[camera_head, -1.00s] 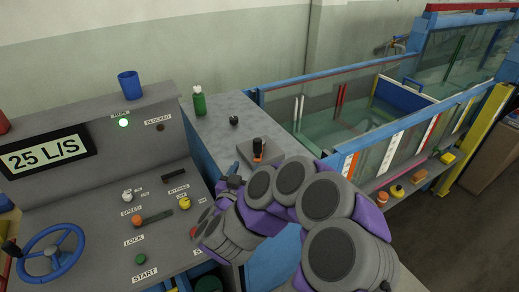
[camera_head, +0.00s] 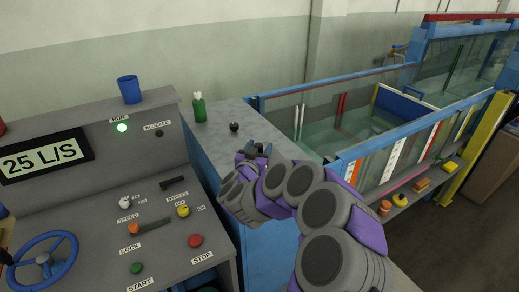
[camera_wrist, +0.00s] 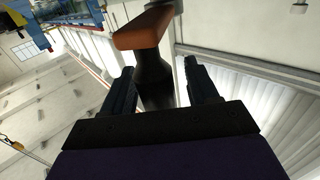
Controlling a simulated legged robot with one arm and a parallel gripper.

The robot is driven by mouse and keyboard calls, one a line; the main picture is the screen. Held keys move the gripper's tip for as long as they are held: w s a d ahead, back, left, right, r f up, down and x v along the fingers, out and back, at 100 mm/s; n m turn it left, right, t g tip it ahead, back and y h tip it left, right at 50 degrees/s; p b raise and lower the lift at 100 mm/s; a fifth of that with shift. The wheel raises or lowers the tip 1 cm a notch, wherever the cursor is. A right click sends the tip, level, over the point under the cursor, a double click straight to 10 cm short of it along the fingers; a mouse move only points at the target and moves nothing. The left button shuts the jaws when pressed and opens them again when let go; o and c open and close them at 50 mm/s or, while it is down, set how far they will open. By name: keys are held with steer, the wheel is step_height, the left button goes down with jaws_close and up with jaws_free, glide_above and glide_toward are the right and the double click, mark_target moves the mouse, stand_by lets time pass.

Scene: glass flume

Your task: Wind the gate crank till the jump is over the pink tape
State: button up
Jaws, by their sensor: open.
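My gripper (camera_head: 252,152) is over the grey bench top, in front of the spot where a small black-and-orange handle stood; my gripper hides it in the head view. In the wrist view my open gripper (camera_wrist: 158,72) has a black stem with an orange top (camera_wrist: 146,30) between its fingers; contact cannot be told. A blue handwheel (camera_head: 52,238) with a black knob is at the console's lower left. The glass flume (camera_head: 370,150) holds greenish water at the right.
The console shows 25 L/S (camera_head: 45,157) and a lit green RUN lamp (camera_head: 122,127). Red stop (camera_head: 195,241) and green start (camera_head: 136,267) buttons are near my arm. A green bottle (camera_head: 199,108) and black knob (camera_head: 234,127) are on the bench; a blue cup (camera_head: 129,89) tops the console.

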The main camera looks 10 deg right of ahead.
steer(key=shift+w, duration=0.15)
steer(key=shift+d, duration=0.1)
jaws_close()
stand_by(0.5)
